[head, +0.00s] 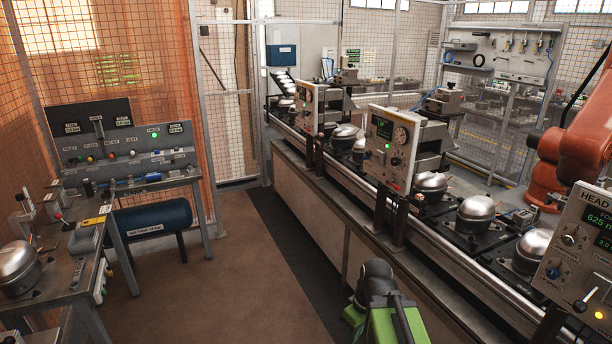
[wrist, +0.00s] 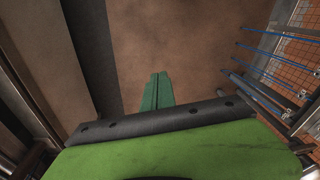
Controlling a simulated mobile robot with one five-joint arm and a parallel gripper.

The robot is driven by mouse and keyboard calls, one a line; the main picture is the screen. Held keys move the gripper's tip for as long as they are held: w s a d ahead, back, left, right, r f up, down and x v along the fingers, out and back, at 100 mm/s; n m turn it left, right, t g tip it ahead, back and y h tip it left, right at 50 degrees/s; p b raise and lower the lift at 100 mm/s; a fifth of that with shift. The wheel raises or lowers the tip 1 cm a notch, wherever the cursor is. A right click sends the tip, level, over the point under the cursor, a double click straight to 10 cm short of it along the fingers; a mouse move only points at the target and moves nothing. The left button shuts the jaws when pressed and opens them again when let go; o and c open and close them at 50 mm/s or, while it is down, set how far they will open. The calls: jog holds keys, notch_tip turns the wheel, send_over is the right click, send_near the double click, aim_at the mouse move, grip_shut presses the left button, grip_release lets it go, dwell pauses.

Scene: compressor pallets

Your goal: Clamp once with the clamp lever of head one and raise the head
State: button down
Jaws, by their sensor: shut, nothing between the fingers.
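My gripper (wrist: 158,77) shows in the wrist view as two green fingers pressed together, with nothing between them, over brown floor. In the head view my green and black arm is at the bottom centre, in front of the conveyor; the fingertips are hidden there. A control box marked "HEAD" (head: 577,262) stands at the lower right edge of the head view, its number cut off. I cannot tell whether this is the clamp lever. My gripper is apart from it.
A conveyor (head: 440,272) carries silver compressors (head: 475,213) on dark pallets. Two more head boxes stand along it, one nearer (head: 391,146) and one farther (head: 306,109). A workbench (head: 80,255) is at left with a blue tank (head: 150,226). The brown floor between is clear.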

jog(key=d+m, duration=0.1)
jog(key=m, duration=0.1)
jog(key=d+m+h, duration=0.1)
jog(key=m, duration=0.2)
jog(key=d+m, duration=0.1)
jog(key=m, duration=0.1)
jog(key=shift+s+d+m+h, duration=0.3)
jog(key=shift+m, duration=0.1)
jog(key=c, duration=2.2)
grip_release()
dwell(0.5)
